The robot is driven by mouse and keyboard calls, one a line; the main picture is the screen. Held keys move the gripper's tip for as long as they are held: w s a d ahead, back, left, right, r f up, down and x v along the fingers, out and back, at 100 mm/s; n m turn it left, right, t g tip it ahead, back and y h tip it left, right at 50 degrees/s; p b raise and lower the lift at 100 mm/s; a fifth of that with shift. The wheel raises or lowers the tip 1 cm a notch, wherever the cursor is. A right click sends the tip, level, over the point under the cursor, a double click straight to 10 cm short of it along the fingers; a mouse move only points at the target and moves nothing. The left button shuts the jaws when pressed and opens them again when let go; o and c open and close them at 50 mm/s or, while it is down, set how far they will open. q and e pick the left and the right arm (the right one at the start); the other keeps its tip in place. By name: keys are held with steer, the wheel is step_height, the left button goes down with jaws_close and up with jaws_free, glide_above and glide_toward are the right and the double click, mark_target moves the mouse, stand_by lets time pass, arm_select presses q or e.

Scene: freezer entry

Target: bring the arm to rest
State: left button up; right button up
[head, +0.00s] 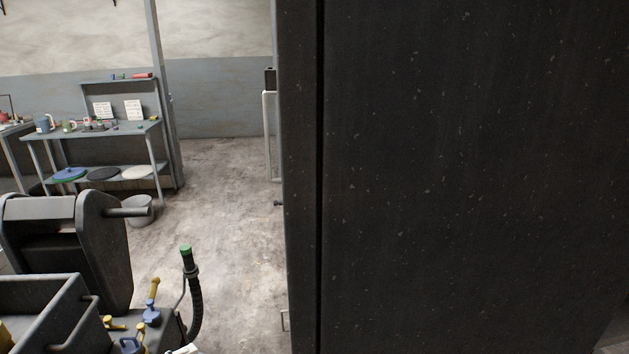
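Neither of my grippers shows in the head view, and I cannot make out either arm. A small white piece at the bottom edge, below the hose, is cut off and I cannot tell what it is. A large dark panel (470,170) with pale specks fills the right half of the view, close in front, and hides what lies behind it. A vertical seam runs along its left side.
Dark equipment (100,245) with a green-capped hose (193,285) and blue and yellow fittings stands at lower left. Behind it are a metal workbench (95,135) with a lower shelf and a grey bucket (139,209). Bare concrete floor (235,220) lies between the equipment and the panel.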

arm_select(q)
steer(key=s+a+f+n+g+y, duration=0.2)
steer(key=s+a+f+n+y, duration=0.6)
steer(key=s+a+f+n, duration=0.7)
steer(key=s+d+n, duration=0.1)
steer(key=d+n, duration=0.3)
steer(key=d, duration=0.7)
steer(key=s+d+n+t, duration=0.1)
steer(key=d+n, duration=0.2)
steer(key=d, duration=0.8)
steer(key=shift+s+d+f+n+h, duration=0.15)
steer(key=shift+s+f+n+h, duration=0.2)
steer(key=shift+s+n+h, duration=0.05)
